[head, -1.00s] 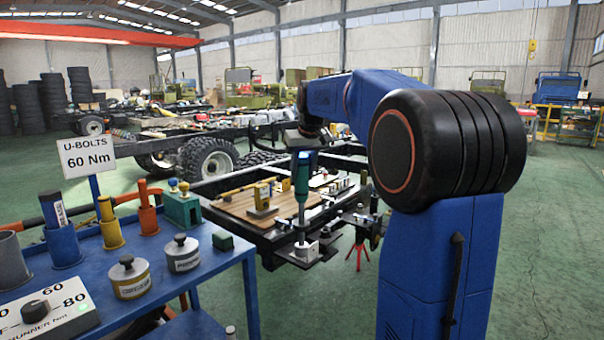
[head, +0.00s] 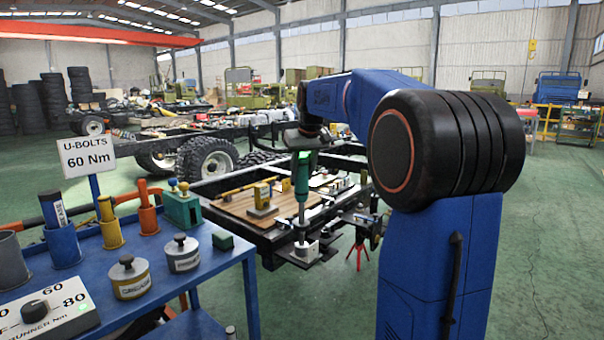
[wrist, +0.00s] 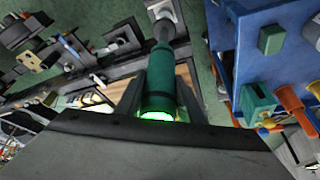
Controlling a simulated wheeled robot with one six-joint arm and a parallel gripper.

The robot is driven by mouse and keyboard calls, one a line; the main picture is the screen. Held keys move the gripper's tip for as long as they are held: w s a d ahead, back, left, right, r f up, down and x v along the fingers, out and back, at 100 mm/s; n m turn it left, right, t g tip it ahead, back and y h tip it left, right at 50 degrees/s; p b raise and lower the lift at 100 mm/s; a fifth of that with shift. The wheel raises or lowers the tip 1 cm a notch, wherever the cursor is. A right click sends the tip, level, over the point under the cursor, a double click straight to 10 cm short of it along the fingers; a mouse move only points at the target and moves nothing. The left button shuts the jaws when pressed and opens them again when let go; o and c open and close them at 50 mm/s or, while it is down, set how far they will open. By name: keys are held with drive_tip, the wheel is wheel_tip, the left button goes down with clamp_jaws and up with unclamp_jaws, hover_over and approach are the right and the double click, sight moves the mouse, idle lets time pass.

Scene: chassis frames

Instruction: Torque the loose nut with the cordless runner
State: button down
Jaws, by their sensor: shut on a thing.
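My gripper (head: 302,158) is shut on the green cordless runner (head: 302,182), which hangs upright, nose down, over the corner of the dark chassis frame (head: 270,245). The runner's grey nose reaches down to a pale block (head: 305,250) at that corner. In the wrist view, the runner (wrist: 158,88) lies between my fingers, and a bright green light glows at its near end. Its nose meets the pale block (wrist: 163,12) at the top of the picture. The nut is hidden, so I cannot tell how the socket sits on it.
A blue cart (head: 215,275) at left bears a sign (head: 88,154) reading "U-BOLTS 60 Nm", a runner dial box (head: 45,308), coloured holders and two lidded pots. A wooden board (head: 238,203) lies on the frame. A red stand (head: 359,257) is right of the runner. Floor at right is clear.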

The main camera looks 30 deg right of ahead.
sight(303, 155)
drive_tip(key=shift+r, duration=0.2)
drive_tip(key=shift+r, duration=1.4)
